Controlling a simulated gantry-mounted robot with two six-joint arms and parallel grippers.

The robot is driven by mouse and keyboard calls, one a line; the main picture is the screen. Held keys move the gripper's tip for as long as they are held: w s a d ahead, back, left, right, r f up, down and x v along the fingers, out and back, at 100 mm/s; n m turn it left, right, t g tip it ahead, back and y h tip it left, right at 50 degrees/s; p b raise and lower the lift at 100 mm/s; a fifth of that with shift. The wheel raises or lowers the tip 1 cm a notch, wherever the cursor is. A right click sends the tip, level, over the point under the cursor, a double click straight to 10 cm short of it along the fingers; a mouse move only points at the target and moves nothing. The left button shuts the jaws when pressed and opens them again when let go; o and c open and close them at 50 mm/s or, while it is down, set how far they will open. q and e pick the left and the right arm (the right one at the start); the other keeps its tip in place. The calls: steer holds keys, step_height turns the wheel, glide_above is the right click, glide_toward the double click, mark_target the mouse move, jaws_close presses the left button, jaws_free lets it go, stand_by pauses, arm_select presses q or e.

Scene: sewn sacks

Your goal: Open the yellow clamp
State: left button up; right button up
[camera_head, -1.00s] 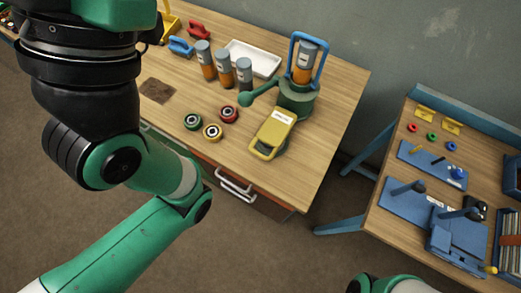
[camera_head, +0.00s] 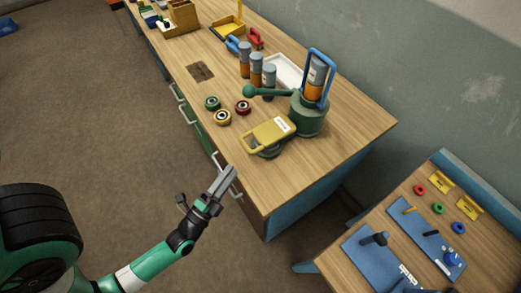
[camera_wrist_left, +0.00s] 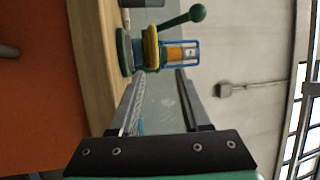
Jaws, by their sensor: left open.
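The yellow clamp (camera_head: 268,133) is a yellow frame with a white label. It sits at the front of the green round machine (camera_head: 307,115) on the wooden bench, over a dark round base. In the left wrist view the clamp (camera_wrist_left: 151,47) shows edge-on beside the blue frame. My left gripper (camera_head: 229,170) is open and empty by the bench's front edge, below and left of the clamp and apart from it. In the left wrist view its two fingers (camera_wrist_left: 160,73) are spread with nothing between them. My right gripper is not in view.
Several grey-orange cylinders (camera_head: 256,68) and small coloured rings (camera_head: 222,117) stand left of the machine. A white tray (camera_head: 287,70) is behind. Drawer handles (camera_head: 226,181) stick out along the bench front. A second bench with blue fixtures (camera_head: 409,229) is at the right.

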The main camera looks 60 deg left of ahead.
mark_target(245, 144)
arm_select(q)
steer(key=x, duration=0.3)
steer(key=a+b+x, duration=0.1)
steer(key=x, duration=0.3)
steer(key=f+x, duration=0.1)
steer(key=x, duration=0.2)
steer(key=shift+a+r, duration=0.1)
steer(key=shift+a, duration=0.4)
steer(key=shift+s, duration=0.1)
jaws_close()
stand_by(0.8)
